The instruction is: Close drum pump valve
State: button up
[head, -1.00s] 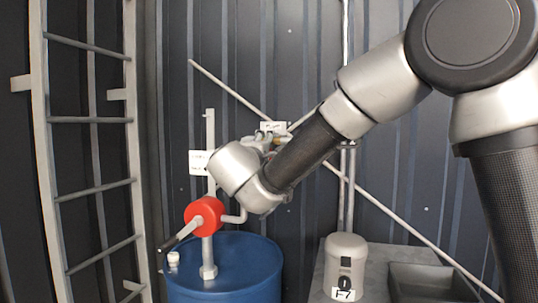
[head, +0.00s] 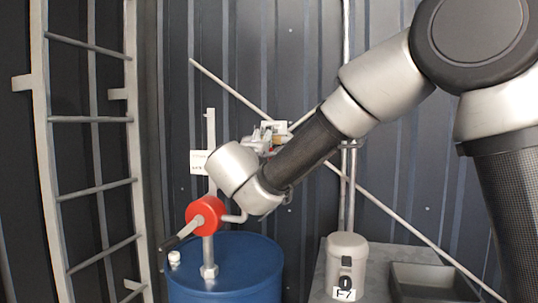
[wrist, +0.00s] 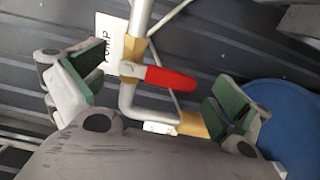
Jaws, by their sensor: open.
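The red valve lever (wrist: 171,81) sits on a brass valve body (wrist: 133,70) on a grey pipe (wrist: 140,20) in the wrist view. My gripper (wrist: 155,90) is open, with one green-padded finger left of the lever and the other to its right. The lever lies between the fingers, with visible gaps on both sides. In the head view my wrist hides the valve. A red hand pump (head: 205,215) with a crank stands on the blue drum (head: 235,268); the drum also shows in the wrist view (wrist: 285,120).
A white label (wrist: 110,45) hangs behind the pipe. A dark corrugated wall (head: 300,60) is close behind. A ladder (head: 85,120) stands at the left. A grey canister (head: 346,260) and a dark bin (head: 425,280) sit at the lower right.

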jog(key=v, duration=1.1)
